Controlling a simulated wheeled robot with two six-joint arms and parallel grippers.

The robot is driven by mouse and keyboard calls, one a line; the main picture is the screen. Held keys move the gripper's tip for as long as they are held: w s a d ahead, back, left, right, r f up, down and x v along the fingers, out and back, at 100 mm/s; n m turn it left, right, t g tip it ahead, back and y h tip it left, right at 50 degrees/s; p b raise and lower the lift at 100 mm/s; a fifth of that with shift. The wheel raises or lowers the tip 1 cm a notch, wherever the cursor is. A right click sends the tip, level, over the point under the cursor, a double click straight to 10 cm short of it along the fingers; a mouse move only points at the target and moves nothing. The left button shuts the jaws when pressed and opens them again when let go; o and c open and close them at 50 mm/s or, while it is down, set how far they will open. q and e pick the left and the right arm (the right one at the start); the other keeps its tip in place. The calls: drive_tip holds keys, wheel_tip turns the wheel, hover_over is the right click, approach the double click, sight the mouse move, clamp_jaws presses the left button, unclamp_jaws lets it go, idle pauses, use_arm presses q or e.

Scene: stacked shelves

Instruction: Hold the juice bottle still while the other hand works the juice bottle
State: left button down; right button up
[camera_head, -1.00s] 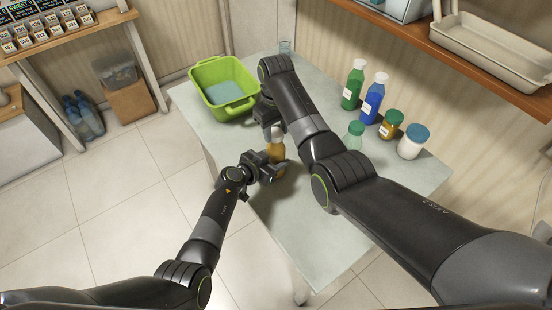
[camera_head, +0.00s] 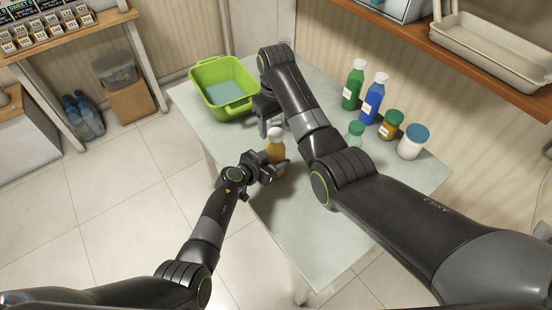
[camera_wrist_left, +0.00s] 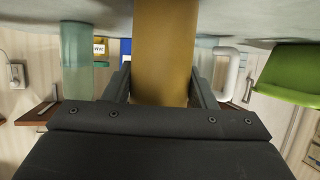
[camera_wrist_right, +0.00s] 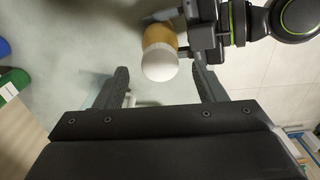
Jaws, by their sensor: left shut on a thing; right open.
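The juice bottle (camera_head: 276,143) is amber with a white cap and stands upright on the pale table. My left gripper (camera_head: 274,170) is shut on the bottle's body. In the left wrist view the amber body (camera_wrist_left: 165,50) fills the space between the fingers. My right gripper (camera_head: 264,122) is open and empty, up and left of the cap in the head view. In the right wrist view the white cap (camera_wrist_right: 160,65) appears between and beyond the open fingertips, apart from them. The cap is on the bottle; how tightly cannot be told.
A green basin (camera_head: 212,72) stands at the table's back left. The table's front is clear.

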wheel_tip(320, 180, up, 5)
idle(0.3)
use_arm(q)
drive_tip(key=c, duration=0.5)
unclamp_jaws()
drive_tip(key=shift+s+a+r, duration=0.2)
drive_tip(key=shift+s+a, duration=0.05)
use_arm(e)
drive_tip(key=shift+r, duration=0.25)
use_arm(q)
drive_tip(key=shift+p+v, duration=2.1)
drive_tip(key=shift+v, duration=6.2)
use_arm(e)
drive_tip(key=shift+r, duration=1.8)
